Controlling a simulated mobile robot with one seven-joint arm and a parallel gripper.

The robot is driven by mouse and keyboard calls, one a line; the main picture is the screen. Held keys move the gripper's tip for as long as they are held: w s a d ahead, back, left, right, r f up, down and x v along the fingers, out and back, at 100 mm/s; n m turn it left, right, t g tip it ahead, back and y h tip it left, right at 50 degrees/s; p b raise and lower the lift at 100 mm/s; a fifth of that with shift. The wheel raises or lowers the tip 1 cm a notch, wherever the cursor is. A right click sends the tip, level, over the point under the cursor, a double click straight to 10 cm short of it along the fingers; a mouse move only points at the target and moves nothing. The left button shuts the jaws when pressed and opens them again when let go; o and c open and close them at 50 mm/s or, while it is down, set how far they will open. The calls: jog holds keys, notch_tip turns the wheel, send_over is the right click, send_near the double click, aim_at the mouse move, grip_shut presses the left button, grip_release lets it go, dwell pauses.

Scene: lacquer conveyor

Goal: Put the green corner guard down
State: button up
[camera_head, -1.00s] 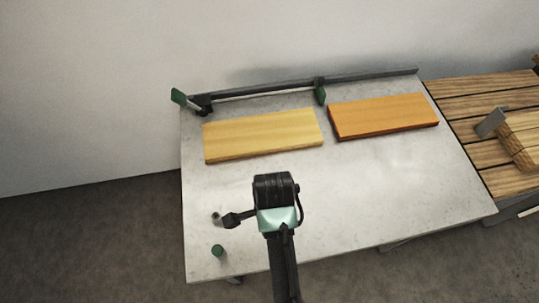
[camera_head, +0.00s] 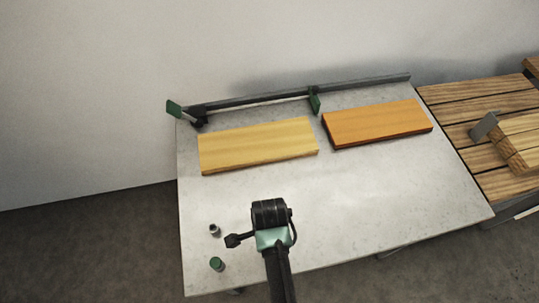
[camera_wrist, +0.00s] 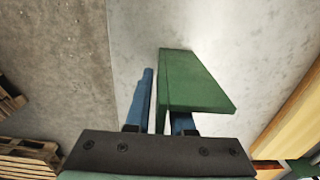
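The green corner guard (camera_wrist: 200,83) fills the middle of the wrist view, close to the fingers and over the pale tabletop. My gripper (camera_wrist: 160,110) has one blue finger left of the guard, with a narrow strip of tabletop showing between them. The other finger is mostly hidden by the guard, so contact there cannot be seen. The fingers look slightly open around one flange. In the head view my gripper (camera_head: 270,222) is over the front left of the table (camera_head: 370,200); I cannot make out the guard there, nor whether it rests on anything.
A yellow board (camera_head: 258,145) and an orange board (camera_head: 377,124) lie towards the back. A rail with green end pieces (camera_head: 260,99) runs behind them. A slatted surface (camera_head: 480,110) adjoins right. Mid-table is clear.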

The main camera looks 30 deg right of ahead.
jog(key=shift+o, duration=0.8)
notch_tip(320, 180, up, 12)
jog(key=shift+r, duration=0.15)
